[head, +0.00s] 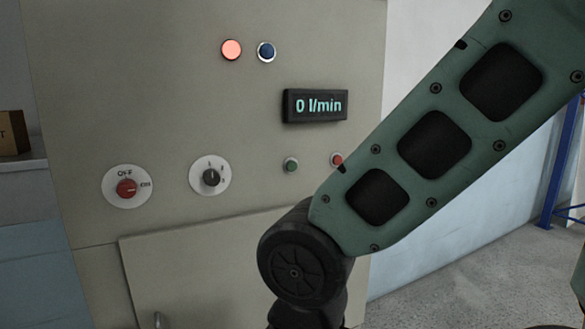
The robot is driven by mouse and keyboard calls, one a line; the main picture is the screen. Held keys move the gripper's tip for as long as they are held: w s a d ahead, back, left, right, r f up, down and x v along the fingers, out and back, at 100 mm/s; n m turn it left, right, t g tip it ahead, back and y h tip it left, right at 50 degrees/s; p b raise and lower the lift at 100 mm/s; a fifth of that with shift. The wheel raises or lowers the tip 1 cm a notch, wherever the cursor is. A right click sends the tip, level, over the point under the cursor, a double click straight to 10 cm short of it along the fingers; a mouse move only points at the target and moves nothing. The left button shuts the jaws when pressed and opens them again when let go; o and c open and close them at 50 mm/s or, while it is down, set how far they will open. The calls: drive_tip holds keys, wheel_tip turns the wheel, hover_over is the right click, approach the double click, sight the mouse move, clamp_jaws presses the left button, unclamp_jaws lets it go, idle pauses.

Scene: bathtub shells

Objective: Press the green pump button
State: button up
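The green pump button (291,165) is a small round button on the beige control panel (140,90), below the display. It is in plain view in the head view, and nothing touches it. A red button (337,160) sits just to its right, close to the edge of my arm. My green and black arm crosses the right side of the picture and bends down at a black joint below the buttons. My gripper is not in the picture.
The display (315,105) reads 0 l/min. A lit reddish lamp (231,50) and a blue button (266,52) are above. A red rotary switch (127,188) and a black selector (211,177) sit left. A cabinet door (200,265) is below.

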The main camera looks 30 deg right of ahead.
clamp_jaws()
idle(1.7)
